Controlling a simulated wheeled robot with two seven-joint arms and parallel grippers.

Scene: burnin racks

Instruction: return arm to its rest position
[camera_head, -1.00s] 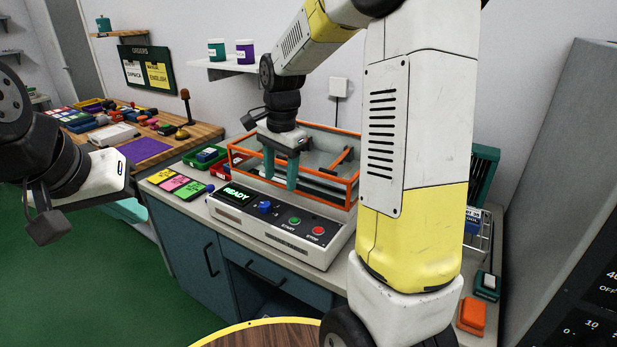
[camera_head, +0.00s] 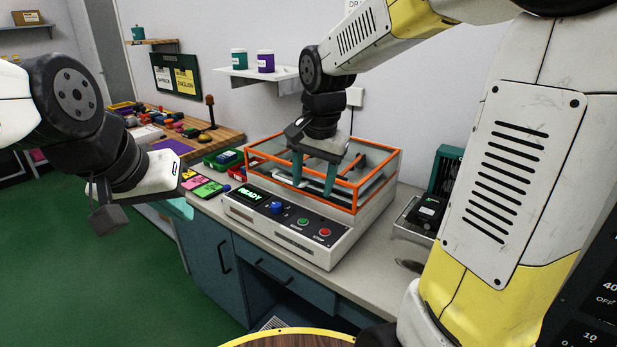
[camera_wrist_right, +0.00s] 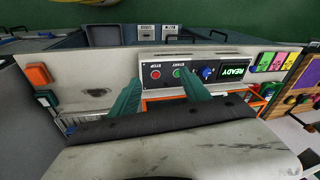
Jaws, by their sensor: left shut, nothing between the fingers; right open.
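My right gripper (camera_head: 313,182) is open and empty, its two teal fingers pointing down and apart. In the head view it appears in front of the orange-framed clear cover of the burn-in unit (camera_head: 285,245); I cannot tell whether it touches. The right wrist view shows the same fingers (camera_wrist_right: 164,102) with the unit's panel beyond. The display reads READY. My left gripper (camera_head: 150,180) is at the left of the head view, over the floor and bench edge. It is shut and empty; its fingertips are hard to make out.
A wooden bench (camera_head: 222,137) with many small parts stands at the left.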

